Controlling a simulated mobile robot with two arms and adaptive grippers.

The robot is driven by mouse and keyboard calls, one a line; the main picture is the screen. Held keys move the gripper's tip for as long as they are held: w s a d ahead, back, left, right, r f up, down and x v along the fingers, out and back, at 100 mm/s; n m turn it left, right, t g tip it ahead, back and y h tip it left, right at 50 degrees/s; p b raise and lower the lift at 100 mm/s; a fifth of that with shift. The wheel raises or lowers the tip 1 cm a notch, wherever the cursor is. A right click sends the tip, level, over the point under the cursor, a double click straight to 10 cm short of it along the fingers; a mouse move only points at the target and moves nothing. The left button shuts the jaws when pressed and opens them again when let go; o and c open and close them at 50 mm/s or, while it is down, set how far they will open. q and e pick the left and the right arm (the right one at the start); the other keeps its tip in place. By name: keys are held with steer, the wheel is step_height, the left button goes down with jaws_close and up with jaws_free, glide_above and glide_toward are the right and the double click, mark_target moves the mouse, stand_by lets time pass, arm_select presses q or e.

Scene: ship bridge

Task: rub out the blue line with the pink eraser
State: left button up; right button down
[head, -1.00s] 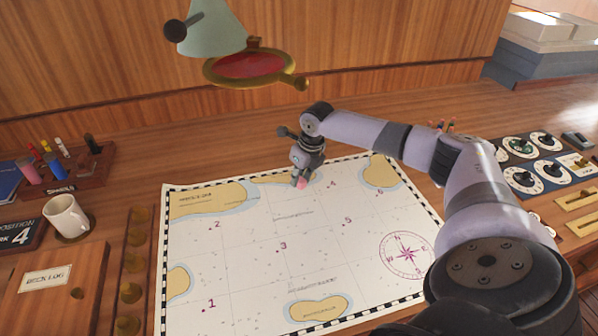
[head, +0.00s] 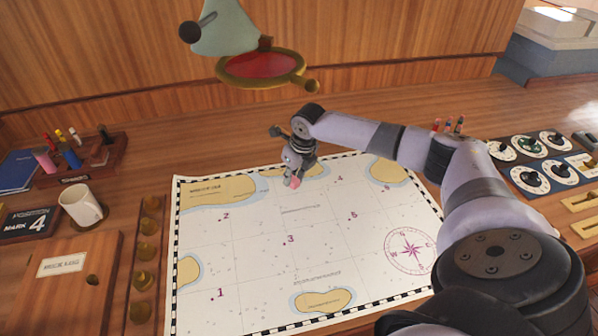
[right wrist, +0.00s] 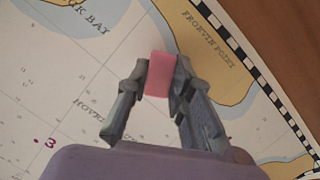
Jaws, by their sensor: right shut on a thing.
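My right gripper (head: 293,180) is shut on the pink eraser (right wrist: 159,74), over the upper middle of the chart (head: 255,262). The eraser's lower end shows pink below the fingers in the head view (head: 295,184). In the right wrist view it sits between the two fingertips (right wrist: 158,85), over pale chart paper beside a tan land shape. I cannot tell whether it touches the paper. I see no blue line on the visible chart; part of the chart is hidden by my right arm and gripper. My left gripper is not in view.
A white mug (head: 82,206) and a rack of markers (head: 90,160) stand at the left. Brass weights (head: 146,250) line the chart's left edge. A red-glass lamp (head: 262,68) hangs above the back. Dial panels (head: 540,165) lie at the right.

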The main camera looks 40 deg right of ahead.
mark_target(273, 190)
steer(key=shift+a, duration=0.25)
steer(key=shift+a, duration=0.1)
steer(key=shift+w+a+p, duration=0.2)
steer(key=shift+a+p, duration=0.3)
steer(key=shift+a, duration=0.35)
steer(key=shift+w+a, duration=0.1)
steer(key=shift+a, duration=0.1)
steer(key=shift+w+a+p, duration=0.1)
steer(key=shift+a+p, duration=0.2)
steer(key=shift+a, duration=0.35)
steer(key=shift+w+a, duration=0.2)
steer(key=shift+a, duration=0.35)
